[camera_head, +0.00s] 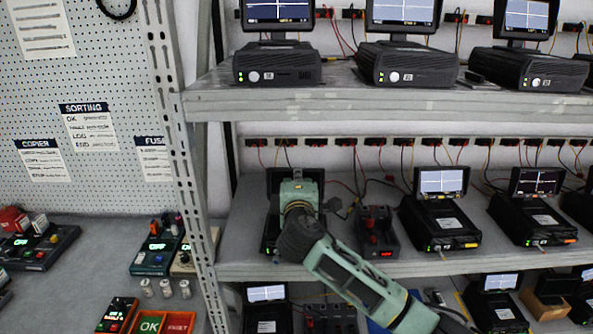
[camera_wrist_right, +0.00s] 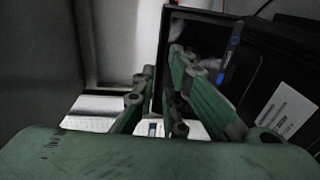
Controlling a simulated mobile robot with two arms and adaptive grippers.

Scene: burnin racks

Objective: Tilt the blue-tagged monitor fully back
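A dark monitor (camera_wrist_right: 205,20) fills the middle of the right wrist view, its frame standing steeply. Small blue marks (camera_wrist_right: 221,77) show on its right edge. My right gripper (camera_wrist_right: 160,65) has one finger on each side of the monitor's left edge, with the right finger across the screen side. I cannot tell whether the fingers touch it. In the head view my right gripper (camera_head: 298,190) is at the left end of the middle shelf, hiding most of this monitor and its black base unit (camera_head: 270,235). My left gripper is not in view.
A small black device with red parts (camera_head: 377,232) stands just right of my gripper. Other monitor units (camera_head: 442,210) line the middle shelf. The upper shelf edge (camera_head: 390,103) is above my gripper, and the rack post (camera_head: 180,150) is close on the left.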

